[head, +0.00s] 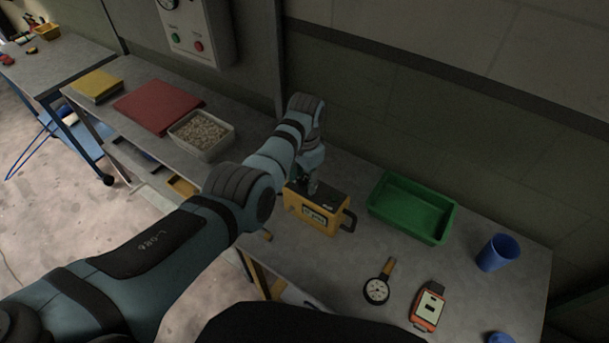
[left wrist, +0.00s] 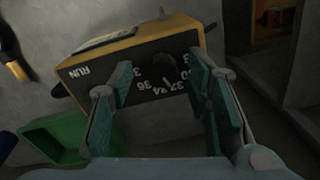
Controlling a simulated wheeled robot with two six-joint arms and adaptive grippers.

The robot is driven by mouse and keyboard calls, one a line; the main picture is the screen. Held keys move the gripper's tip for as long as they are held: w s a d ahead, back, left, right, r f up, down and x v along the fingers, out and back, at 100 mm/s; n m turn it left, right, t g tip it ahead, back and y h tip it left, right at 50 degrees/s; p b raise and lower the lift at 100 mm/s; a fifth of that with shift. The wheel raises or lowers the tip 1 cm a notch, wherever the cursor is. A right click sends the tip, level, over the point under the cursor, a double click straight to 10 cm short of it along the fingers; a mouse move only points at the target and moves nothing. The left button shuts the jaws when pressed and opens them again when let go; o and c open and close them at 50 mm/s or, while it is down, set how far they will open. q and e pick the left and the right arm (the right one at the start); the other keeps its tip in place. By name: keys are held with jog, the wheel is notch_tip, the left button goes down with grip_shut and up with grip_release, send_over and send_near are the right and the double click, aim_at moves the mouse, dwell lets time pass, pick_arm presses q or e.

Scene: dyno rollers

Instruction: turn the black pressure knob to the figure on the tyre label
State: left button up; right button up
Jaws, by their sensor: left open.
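A yellow box (head: 316,212) with a dark top, a display on its front and a dark handle stands on the grey bench. In the left wrist view its black face (left wrist: 135,72) carries a ring of white figures, 34 and 36 among them, and the word RUN. The black knob (left wrist: 163,64) shows dimly amid the figures; its pointer setting is hard to read. My left gripper (head: 312,186) is over the box's top. Its two teal fingers (left wrist: 160,95) are apart, with the knob area between them and no clear contact. I see no tyre label. My right gripper is out of view.
A green tray (head: 410,230), blue cup (head: 497,253), round dial gauge (head: 377,290) and orange device (head: 428,307) lie to the right. A pellet-filled container (head: 201,153) and red folder (head: 158,106) lie left. The wall is close behind the bench.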

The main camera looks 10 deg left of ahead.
aim_at(305, 182)
pick_arm(q)
notch_tip(305, 182, up, 12)
jog(key=shift+s+d, duration=0.15)
jog(key=shift+d, duration=0.05)
jog(key=shift+f, duration=0.1)
